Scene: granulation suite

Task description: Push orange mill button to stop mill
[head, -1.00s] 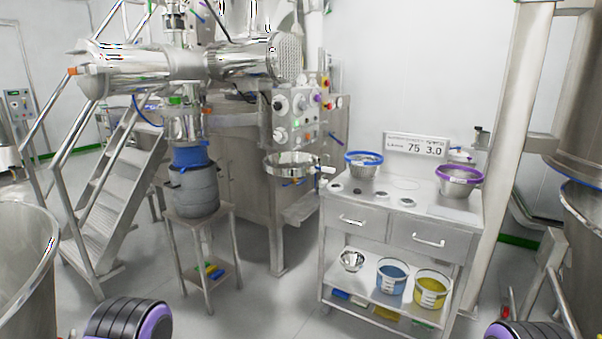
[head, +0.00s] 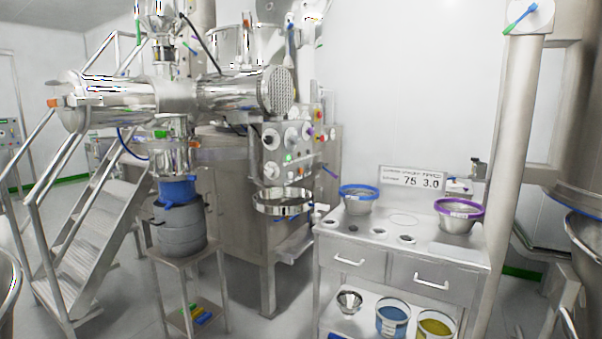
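The steel machine (head: 165,95) stands at the left, a horizontal barrel with a round perforated end disc. A grey control panel (head: 285,150) with several round knobs and a lit green button (head: 288,158) sits right of it. A narrow side panel with red and yellow buttons (head: 319,130) is just beyond. Small orange parts show at the barrel's left end (head: 53,103) and beside the lower steel neck (head: 194,145). Which of these is the mill button I cannot tell at this size. Neither of my grippers is in view.
A grey drum (head: 180,228) with a blue collar stands on a small steel stand (head: 160,254). Metal stairs (head: 90,225) are at the left. A steel cart (head: 334,285) with bowls and a scale display (head: 411,179) stands at the right. Floor shows between stand and cart.

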